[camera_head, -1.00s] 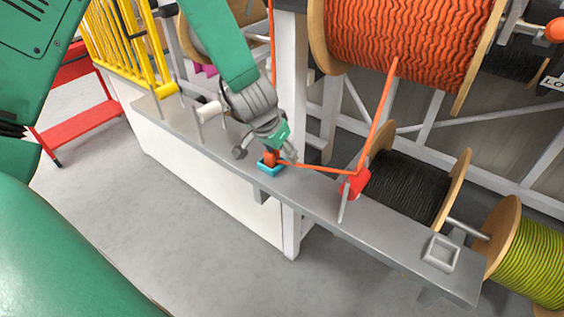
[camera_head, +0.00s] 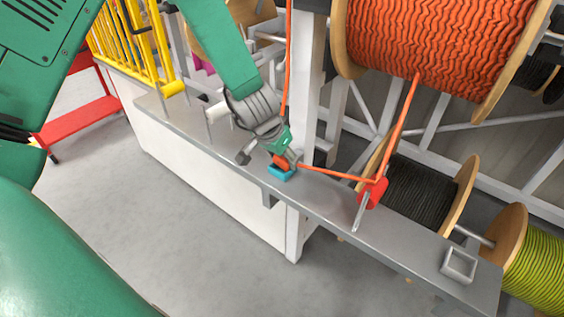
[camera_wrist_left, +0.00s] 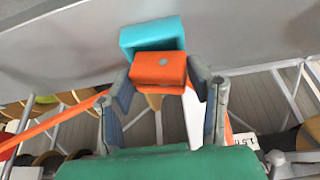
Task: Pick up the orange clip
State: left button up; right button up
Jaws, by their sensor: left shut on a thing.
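The orange clip (camera_head: 281,161) is between the fingers of my left gripper (camera_head: 270,160), just above or in the blue holder (camera_head: 281,173) on the grey shelf. In the left wrist view the orange clip (camera_wrist_left: 158,70) sits between the two fingers of my left gripper (camera_wrist_left: 165,95), which is shut on it. The blue holder (camera_wrist_left: 150,32) shows right behind the clip there; I cannot tell whether they touch. An orange cable (camera_head: 335,173) runs from the clip to a red guide (camera_head: 373,192). My right gripper is not in view.
The narrow grey shelf (camera_head: 335,205) carries a square empty holder (camera_head: 459,264) at its right end. A big orange cable reel (camera_head: 430,40) hangs above, with a black reel (camera_head: 420,195) and a yellow-green reel (camera_head: 540,265) lower right. A yellow rack (camera_head: 130,45) stands at left.

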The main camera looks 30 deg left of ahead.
pick_arm(q)
jog(key=shift+s+a+f, duration=0.15)
jog(key=shift+a+f, duration=0.05)
jog(key=shift+c, duration=1.3)
jog(key=shift+d+r, duration=0.15)
jog(key=shift+d, duration=0.1)
notch_tip(320, 180, up, 10)
jog(key=p, duration=0.3)
grip_shut()
jog(key=shift+w+r, duration=0.1)
jog(key=shift+w, duration=0.1)
notch_tip(320, 180, up, 5)
jog(key=p, duration=0.5)
send_over(283, 157)
jog(key=shift+w+a+f, duration=0.1)
jog(key=shift+f, duration=0.1)
